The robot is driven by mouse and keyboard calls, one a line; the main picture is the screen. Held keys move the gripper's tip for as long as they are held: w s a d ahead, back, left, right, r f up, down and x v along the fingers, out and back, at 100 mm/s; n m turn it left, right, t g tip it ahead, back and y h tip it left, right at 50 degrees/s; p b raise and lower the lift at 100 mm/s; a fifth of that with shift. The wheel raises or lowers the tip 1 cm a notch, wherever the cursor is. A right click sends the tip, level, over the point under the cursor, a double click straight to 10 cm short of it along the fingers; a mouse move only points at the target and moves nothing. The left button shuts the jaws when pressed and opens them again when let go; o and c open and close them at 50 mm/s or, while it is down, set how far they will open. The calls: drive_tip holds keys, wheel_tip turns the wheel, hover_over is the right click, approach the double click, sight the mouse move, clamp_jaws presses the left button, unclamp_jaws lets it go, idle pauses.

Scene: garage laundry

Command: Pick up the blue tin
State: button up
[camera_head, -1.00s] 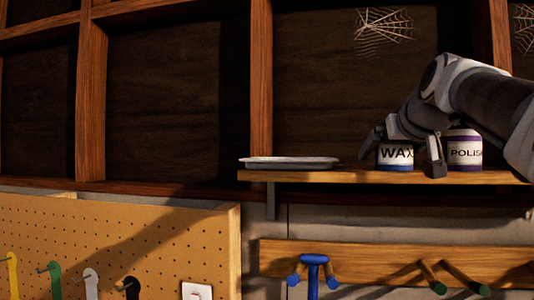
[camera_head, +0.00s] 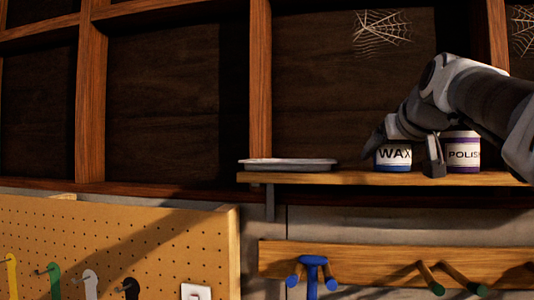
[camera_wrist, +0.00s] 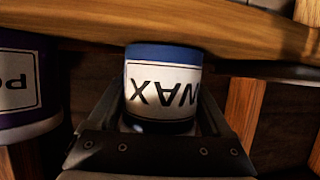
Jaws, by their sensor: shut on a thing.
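The blue tin (camera_head: 394,156) has a white label reading WAX and a blue band at its base. It stands upright on the wooden shelf (camera_head: 330,177), or very close to its surface. My gripper (camera_head: 405,162) is shut on the tin, with one finger on each side of it. In the wrist view the tin (camera_wrist: 163,85) appears upside down between my fingers, with its blue band by the shelf edge (camera_wrist: 190,28).
A purple-banded POLISH tin (camera_head: 463,153) stands close to the right of my gripper. A shallow tray (camera_head: 288,164) lies at the shelf's left end. Below are a peg rail (camera_head: 390,258) with a blue object (camera_head: 313,270) and a pegboard (camera_head: 130,235).

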wheel_tip(320, 180, up, 9)
drive_tip(key=shift+r+p, duration=0.2)
drive_tip(key=shift+p, duration=0.5)
drive_tip(key=shift+w+a, duration=0.1)
drive_tip(key=shift+a, duration=0.05)
drive_tip(key=w+a+n+y, duration=0.1)
drive_tip(key=a, duration=0.2)
drive_tip(key=w+a+f+n+y, duration=0.1)
drive_tip(key=w+a, duration=0.1)
drive_tip(key=a, duration=0.1)
drive_tip(key=w+a+f+n+y, duration=0.1)
drive_tip(key=w+a, duration=0.1)
drive_tip(key=a, duration=0.1)
drive_tip(key=shift+w+a+f, duration=0.1)
drive_tip(key=shift+w+a, duration=0.05)
drive_tip(key=shift+w, duration=0.1)
drive_tip(key=w+a+n+y, duration=0.1)
drive_tip(key=a, duration=0.2)
drive_tip(key=w+a+f+n+y, duration=0.1)
drive_tip(key=a, duration=0.2)
drive_tip(key=w+a+f+n+y, duration=0.1)
drive_tip(key=a+y, duration=0.1)
drive_tip(key=a, duration=0.2)
drive_tip(key=shift+g, duration=0.4)
drive_tip(key=shift+s+f+b, duration=0.1)
drive_tip(key=shift+f+b, duration=1.35)
drive_tip(key=shift+f, duration=0.1)
drive_tip(key=shift+f+b, duration=0.75)
drive_tip(key=shift+f, duration=0.05)
